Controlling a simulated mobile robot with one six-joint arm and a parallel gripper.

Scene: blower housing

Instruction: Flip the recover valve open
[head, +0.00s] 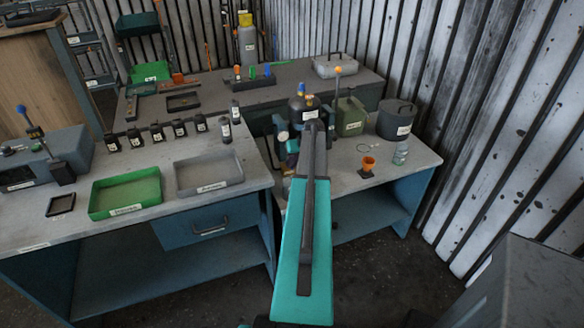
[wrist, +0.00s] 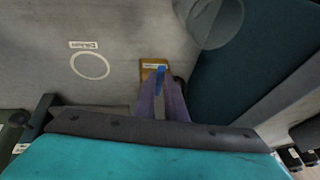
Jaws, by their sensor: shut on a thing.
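The recover valve seems to be the small brass-coloured block (wrist: 146,75) with a pale label, on the grey bench top in the wrist view. A blue lever (wrist: 160,76) stands up from it. My gripper (wrist: 160,88) is over the block, its two fingers closed on the blue lever, with the fingers partly covering the block. Whether the lever is in its open or closed position cannot be told.
An orange cup (head: 368,163), clear jar (head: 401,153), green canister (head: 350,116) and dark pot (head: 396,119) stand on the right bench. Grey and green trays (head: 125,193) are left.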

